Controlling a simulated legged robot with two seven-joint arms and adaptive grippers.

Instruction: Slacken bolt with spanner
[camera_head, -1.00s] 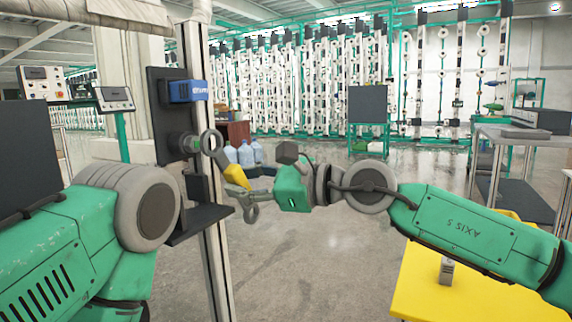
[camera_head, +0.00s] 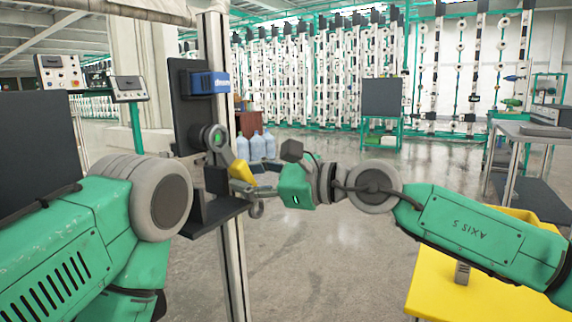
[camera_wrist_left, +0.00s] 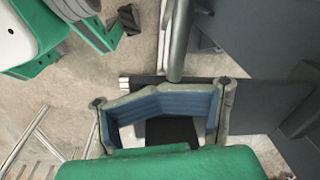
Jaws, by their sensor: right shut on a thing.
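The spanner has a yellow handle section (camera_head: 241,171) and shows left of centre in the head view. Its upper end is beside the dark round bolt fixture (camera_head: 208,138) on the upright black plate. I cannot tell whether it is seated around the bolt. My right gripper (camera_head: 246,186) comes in from the right and is shut on the spanner, below and right of the fixture. My left gripper is hidden in the head view. Its blue-padded fingers show in the left wrist view (camera_wrist_left: 165,100).
A blue box (camera_head: 209,83) sits above the fixture, and a black shelf (camera_head: 212,214) juts out below it. A pale post (camera_head: 232,250) stands behind. A yellow table (camera_head: 440,290) is at lower right. Water bottles (camera_head: 257,147) and creel racks are farther back. Central floor is clear.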

